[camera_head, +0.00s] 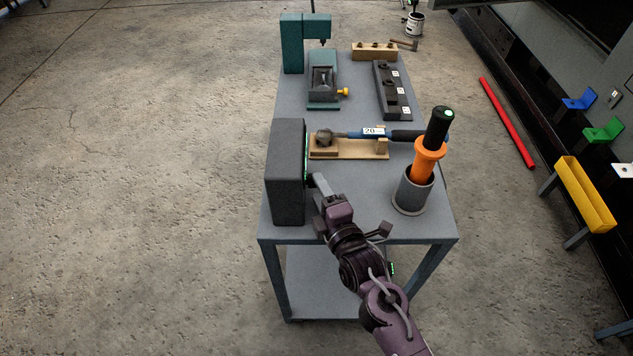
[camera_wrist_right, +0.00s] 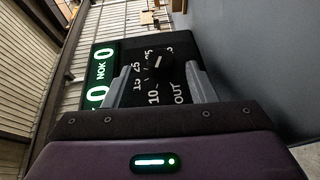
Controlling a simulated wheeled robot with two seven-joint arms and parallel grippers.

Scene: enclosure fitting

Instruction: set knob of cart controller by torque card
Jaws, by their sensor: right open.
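The cart controller (camera_head: 285,172) is a dark upright box at the front left of the cart top, its lit face turned right. In the wrist view its face shows a black knob (camera_wrist_right: 158,64) with a white pointer mark, numbers such as 10, 15 and 25, the word OUT, and a green-lit display (camera_wrist_right: 100,72) reading NOK and 0. My right gripper (camera_head: 314,181) is at that face; in the wrist view its open fingers (camera_wrist_right: 163,74) stand either side of the knob. I cannot tell whether they touch it. A white card (camera_head: 372,131) reading 20 shows at the blue tool. My left gripper is out of view.
The blue and black tool (camera_head: 402,135) lies on a wooden stand (camera_head: 350,154) behind my gripper. An orange and black tool (camera_head: 430,150) stands in a grey cup (camera_head: 413,192) to the right. A vise (camera_head: 323,85) and a black block rack (camera_head: 391,90) are farther back.

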